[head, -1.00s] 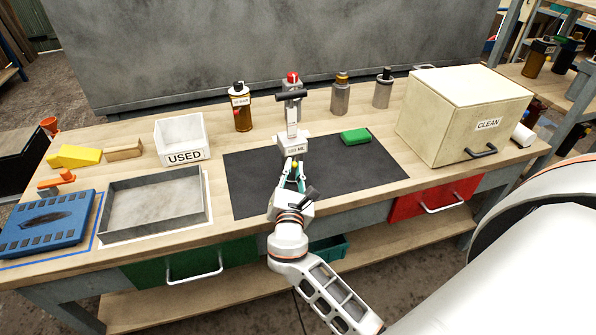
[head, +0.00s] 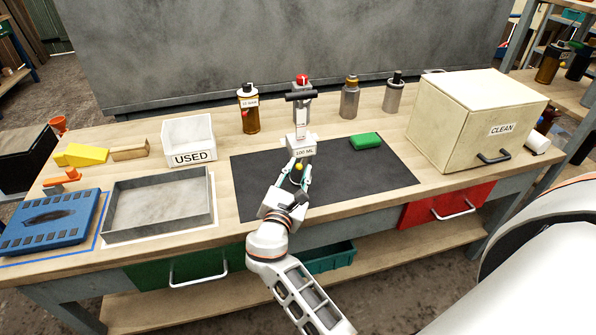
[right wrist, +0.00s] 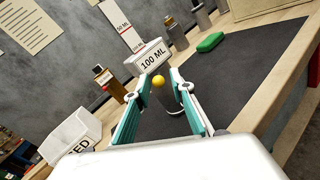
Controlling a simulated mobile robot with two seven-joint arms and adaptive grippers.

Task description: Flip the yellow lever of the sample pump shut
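The sample pump (head: 301,118) stands upright at the back of the black mat, with a black handle, a red top and a 100 ML label. Its yellow lever shows as a small yellow ball (head: 298,167) below the label; the lever's arm is mostly hidden. In the right wrist view the yellow ball (right wrist: 158,80) lies between the fingertips. My right gripper (head: 298,172) is open in front of the pump, its fingers on either side of the ball. I see a gap on both sides in the wrist view (right wrist: 160,92). My left gripper is not in view.
The black mat (head: 370,185) is mostly clear, with a green block (head: 365,141) at its right. Bottles (head: 249,108) stand behind. The CLEAN box (head: 470,120) is on the right; the USED bin (head: 188,138) and grey tray (head: 160,203) are on the left.

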